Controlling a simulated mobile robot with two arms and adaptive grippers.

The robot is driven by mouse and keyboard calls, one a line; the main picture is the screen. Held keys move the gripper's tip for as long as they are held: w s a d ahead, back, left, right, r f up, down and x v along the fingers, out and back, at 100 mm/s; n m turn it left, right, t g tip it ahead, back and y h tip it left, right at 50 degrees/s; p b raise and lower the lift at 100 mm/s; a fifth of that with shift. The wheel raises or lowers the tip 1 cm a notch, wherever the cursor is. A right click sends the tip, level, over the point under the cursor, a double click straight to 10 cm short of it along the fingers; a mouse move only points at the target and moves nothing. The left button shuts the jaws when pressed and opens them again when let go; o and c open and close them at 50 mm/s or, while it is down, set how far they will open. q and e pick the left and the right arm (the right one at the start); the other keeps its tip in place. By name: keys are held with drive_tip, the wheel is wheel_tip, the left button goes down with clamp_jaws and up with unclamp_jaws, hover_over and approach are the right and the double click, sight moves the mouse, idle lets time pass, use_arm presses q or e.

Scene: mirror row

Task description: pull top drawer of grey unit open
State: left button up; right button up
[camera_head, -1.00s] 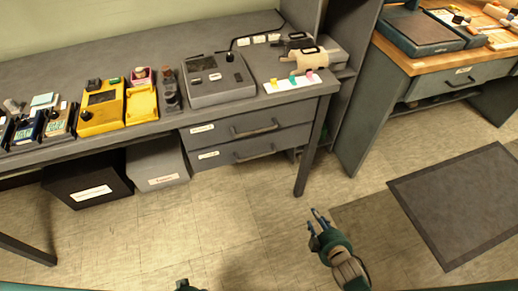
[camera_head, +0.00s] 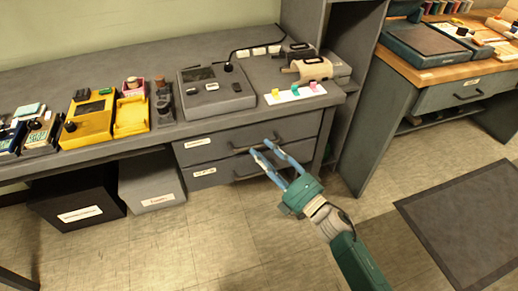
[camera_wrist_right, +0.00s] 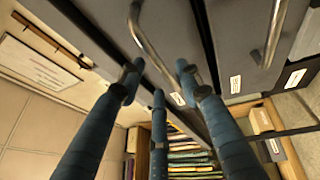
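The grey unit's top drawer (camera_head: 215,143) sits under the bench with its front flush, and looks closed. Its bar handle (camera_head: 240,149) also shows in the right wrist view (camera_wrist_right: 146,40), running between the fingers' tips. My right gripper (camera_head: 260,147) is open, with its blue fingers spread at this handle. I cannot tell whether they touch it. The lower drawer (camera_head: 218,173) is also closed; its handle shows at the right of the wrist view (camera_wrist_right: 272,35). My left gripper is not in view.
A black box (camera_head: 75,200) and a grey box (camera_head: 150,185) stand under the bench, left of the drawers. Devices, including a grey console (camera_head: 212,92), cover the bench top (camera_head: 70,75). A second workbench (camera_head: 440,75) stands at the right. The floor in front is clear.

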drive_tip(key=shift+x, duration=1.2)
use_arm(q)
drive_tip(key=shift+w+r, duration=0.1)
use_arm(e)
clamp_jaws()
